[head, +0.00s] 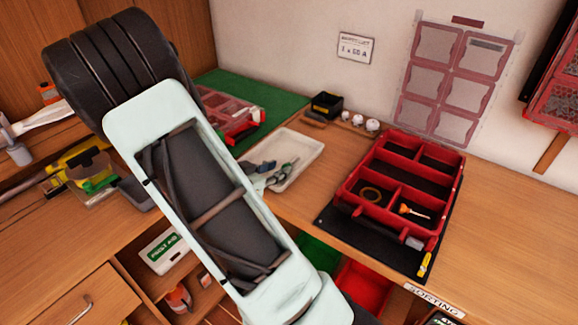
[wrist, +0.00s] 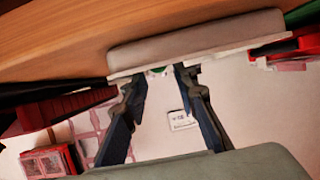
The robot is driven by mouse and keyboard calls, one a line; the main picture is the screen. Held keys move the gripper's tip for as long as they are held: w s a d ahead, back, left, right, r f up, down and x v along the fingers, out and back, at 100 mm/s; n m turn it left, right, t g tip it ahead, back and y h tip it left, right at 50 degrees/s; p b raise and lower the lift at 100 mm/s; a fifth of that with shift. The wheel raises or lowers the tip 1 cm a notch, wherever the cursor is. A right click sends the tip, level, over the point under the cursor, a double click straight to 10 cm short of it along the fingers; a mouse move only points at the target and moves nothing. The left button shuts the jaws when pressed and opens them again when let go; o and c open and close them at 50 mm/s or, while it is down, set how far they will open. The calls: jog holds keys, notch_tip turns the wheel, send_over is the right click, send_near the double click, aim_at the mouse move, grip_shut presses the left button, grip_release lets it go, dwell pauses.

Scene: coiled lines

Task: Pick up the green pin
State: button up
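A small green piece, which looks like the green pin (head: 287,166), shows at the white tray (head: 304,150) in the middle of the head view. My gripper (head: 268,174) is at the tray's near left side, close to the green piece and partly hidden by my arm. In the wrist view, my two dark fingers (wrist: 160,76) stand apart with a clear gap. The rest of the pin is hidden. I see no finger clearly closed on it.
A red compartment box (head: 396,192) on a black mat (head: 340,232) stands right of the tray. A red case (head: 226,112) lies on a green mat (head: 262,97) behind my arm. A small black bin (head: 327,104) stands behind the tray. Bare wood lies between tray and box.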

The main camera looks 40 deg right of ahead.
aim_at(292, 163)
jog(key=x, duration=0.3)
jog(key=shift+d+f, duration=0.3)
grip_shut()
jog(key=shift+r, duration=0.1)
